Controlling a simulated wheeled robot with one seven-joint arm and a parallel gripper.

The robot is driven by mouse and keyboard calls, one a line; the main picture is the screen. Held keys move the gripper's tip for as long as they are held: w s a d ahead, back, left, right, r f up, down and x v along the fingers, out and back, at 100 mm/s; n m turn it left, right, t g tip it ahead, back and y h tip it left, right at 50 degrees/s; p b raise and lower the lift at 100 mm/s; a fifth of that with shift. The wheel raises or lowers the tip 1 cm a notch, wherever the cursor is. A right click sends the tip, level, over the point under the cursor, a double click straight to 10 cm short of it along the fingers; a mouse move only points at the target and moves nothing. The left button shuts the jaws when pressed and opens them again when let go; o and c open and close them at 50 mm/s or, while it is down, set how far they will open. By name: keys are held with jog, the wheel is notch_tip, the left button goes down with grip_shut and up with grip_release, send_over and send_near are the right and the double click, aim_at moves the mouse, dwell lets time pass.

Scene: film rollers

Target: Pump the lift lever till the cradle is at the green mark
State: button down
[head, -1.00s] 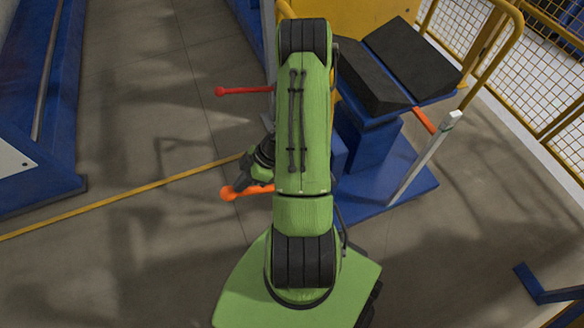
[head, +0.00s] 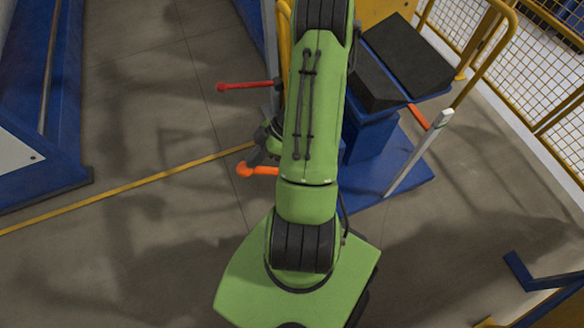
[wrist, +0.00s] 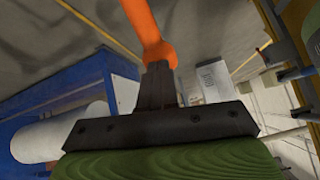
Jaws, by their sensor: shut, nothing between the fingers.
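The orange lift lever (head: 262,170) sticks out left from behind my arm in the head view, its round end bare. In the wrist view the lever (wrist: 148,25) runs up from just beyond my fingertips. My gripper (wrist: 158,72) is shut and empty; its tips overlap the lever's rounded end, and I cannot tell whether they touch. In the head view my gripper (head: 255,155) is partly hidden, just above the lever. The black V-shaped cradle (head: 410,55) stands on a blue lift.
A red ball-ended lever (head: 245,86) sticks out above the orange one. Yellow rails and mesh fence (head: 550,90) stand behind the lift at right. A blue machine frame (head: 60,150) is at left. The floor between carries a yellow line (head: 120,188) and is clear.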

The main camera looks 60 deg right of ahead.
aim_at(244, 173)
jog(key=shift+a+f, duration=0.1)
jog(key=shift+f, duration=0.1)
jog(key=b+x, duration=0.6)
jog(key=shift+f+b, duration=0.4)
jog(key=shift+f, duration=0.1)
jog(key=shift+r, duration=0.15)
notch_tip(244, 173, down, 6)
jog(key=w+a+b, duration=0.1)
jog(key=a+b, duration=0.1)
jog(key=b, duration=0.2)
jog(key=shift+w+r, duration=0.2)
jog(key=shift+w, duration=0.2)
jog(key=shift+a, duration=0.15)
